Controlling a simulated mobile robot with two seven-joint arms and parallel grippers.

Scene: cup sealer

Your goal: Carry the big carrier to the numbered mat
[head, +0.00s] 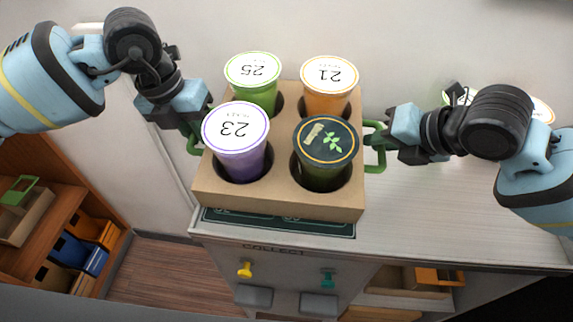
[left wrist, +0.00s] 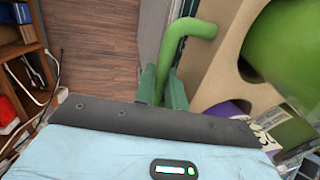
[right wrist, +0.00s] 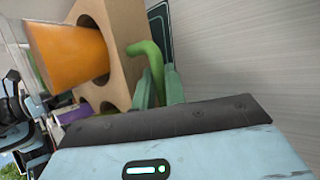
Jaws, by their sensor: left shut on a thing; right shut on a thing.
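The big carrier (head: 280,200) is a tan cardboard box with green side handles, in the middle of the head view. It holds several lidded cups: green 25 (head: 253,72), orange 21 (head: 329,77), purple 23 (head: 236,130) and a dark-lidded one with leaves (head: 325,143). My left gripper (head: 196,138) is shut on the left handle, also seen in the left wrist view (left wrist: 195,30). My right gripper (head: 382,146) is shut on the right handle, also seen in the right wrist view (right wrist: 150,55). The dark green numbered mat (head: 280,223) shows below the carrier's front edge; the rest is hidden.
The white counter (head: 430,215) is clear to the right of the carrier. A wooden shelf (head: 60,210) with boxes stands at left. Cups partly show behind my right arm.

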